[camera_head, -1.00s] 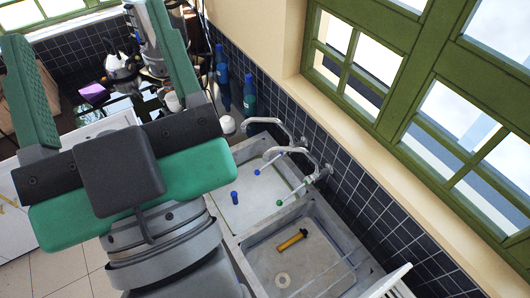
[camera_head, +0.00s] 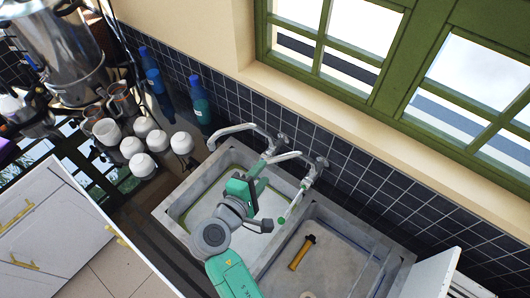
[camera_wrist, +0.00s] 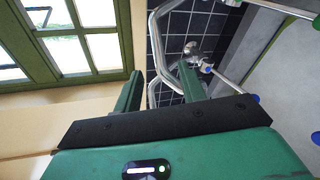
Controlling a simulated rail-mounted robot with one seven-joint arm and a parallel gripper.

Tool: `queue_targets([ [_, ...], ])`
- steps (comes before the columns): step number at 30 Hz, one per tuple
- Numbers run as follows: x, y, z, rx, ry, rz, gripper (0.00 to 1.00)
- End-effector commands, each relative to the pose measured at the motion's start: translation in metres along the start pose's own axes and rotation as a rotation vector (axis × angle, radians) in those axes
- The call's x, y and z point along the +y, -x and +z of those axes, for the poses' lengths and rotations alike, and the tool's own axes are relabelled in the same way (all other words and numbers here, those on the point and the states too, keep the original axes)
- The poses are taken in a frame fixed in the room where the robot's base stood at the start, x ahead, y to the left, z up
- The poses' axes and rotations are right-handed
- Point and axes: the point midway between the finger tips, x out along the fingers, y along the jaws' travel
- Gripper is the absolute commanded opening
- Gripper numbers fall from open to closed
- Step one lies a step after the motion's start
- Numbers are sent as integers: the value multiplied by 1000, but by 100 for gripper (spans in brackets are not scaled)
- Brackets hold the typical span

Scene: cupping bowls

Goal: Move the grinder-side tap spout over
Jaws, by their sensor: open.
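Two chrome taps stand on the wall behind the double sink. The left tap spout (camera_head: 235,130), on the side of the cups and metal machines, arches out over the left basin. The right tap spout (camera_head: 292,156) bends left, with a green-tipped rod (camera_head: 290,208) below it. My gripper (camera_head: 252,182) is open over the left basin, close to the taps. In the wrist view, a bent chrome spout (camera_wrist: 156,60) shows between my gripper's fingers (camera_wrist: 160,85), apparently beyond the tips; contact cannot be told. A tap body with a blue-tipped part (camera_wrist: 206,70) is right of it.
Several white cups (camera_head: 145,165) and blue bottles (camera_head: 199,103) stand on the counter left of the sink. A yellow-handled tool (camera_head: 301,253) lies in the right basin (camera_head: 335,265). A tiled wall (camera_head: 345,170) and green window frame (camera_head: 385,95) close off the back.

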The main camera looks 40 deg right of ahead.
Motion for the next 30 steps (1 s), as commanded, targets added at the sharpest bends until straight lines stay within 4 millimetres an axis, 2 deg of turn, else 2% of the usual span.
queue_targets([
  [2, 1, -6, 1, -1, -3, -1, 41],
  [12, 2, -66, 0, 2, -7, -1, 41],
  [16, 2, -75, 0, 4, -8, -1, 41],
  [23, 2, -77, -1, 5, -8, 0, 41],
  [24, 2, -77, -1, 5, -8, 0, 39],
  [30, 2, -77, -1, 5, -9, 0, 0],
])
